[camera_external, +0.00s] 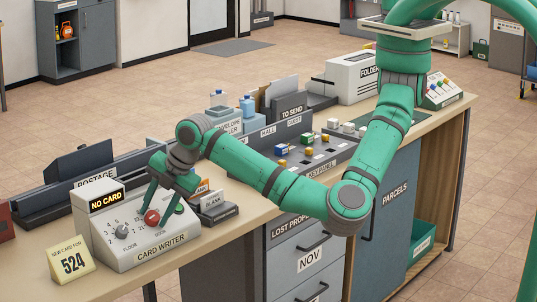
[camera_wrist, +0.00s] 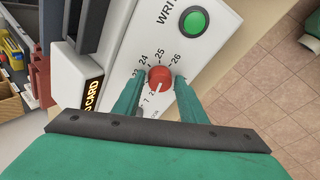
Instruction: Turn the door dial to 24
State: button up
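The card writer (camera_external: 150,246) is a light grey sloped console on the counter, its display reading NO CARD. Its red door dial (camera_external: 152,217) also shows in the wrist view (camera_wrist: 160,77), with 24, 25 and 26 printed around its far side. A pale pointer mark on it seems to face the near side, away from 24; the exact number is unclear. My gripper (camera_external: 155,204) is at the dial, its green fingers (camera_wrist: 161,76) apart on either side of it. Small gaps seem to show between fingers and dial. The fingers cover some numbers.
A grey floor dial (camera_external: 122,231) sits left of the red dial, and a green button (camera_wrist: 194,22) on its other side. A blank-card holder (camera_external: 214,210) stands close on the right; the postage tray (camera_external: 100,184) is behind.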

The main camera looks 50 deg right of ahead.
jog(key=shift+c, duration=0.4)
jog(key=c, duration=0.7)
jog(key=m, duration=0.3)
jog(key=m+t, duration=0.1)
jog(key=m, duration=0.1)
jog(key=shift+s+f+m+y, duration=0.1)
jog(key=shift+s+m+y, duration=0.2)
jog(key=shift+y, duration=0.1)
jog(key=m+t, duration=0.1)
jog(key=m, duration=0.4)
jog(key=shift+s+f, duration=0.1)
jog(key=m+t, duration=0.1)
jog(key=m, duration=0.2)
jog(key=m+h, duration=0.1)
jog(key=m, duration=0.3)
jog(key=shift+s+a+f+t, duration=0.1)
jog(key=shift+s+f+t, duration=0.05)
jog(key=shift+t, duration=0.25)
jog(key=m+h, duration=0.1)
jog(key=m, duration=0.5)
jog(key=shift+a+t, duration=0.15)
jog(key=shift+t, duration=0.15)
jog(key=shift+m+h, duration=0.3)
jog(key=shift+m, duration=0.2)
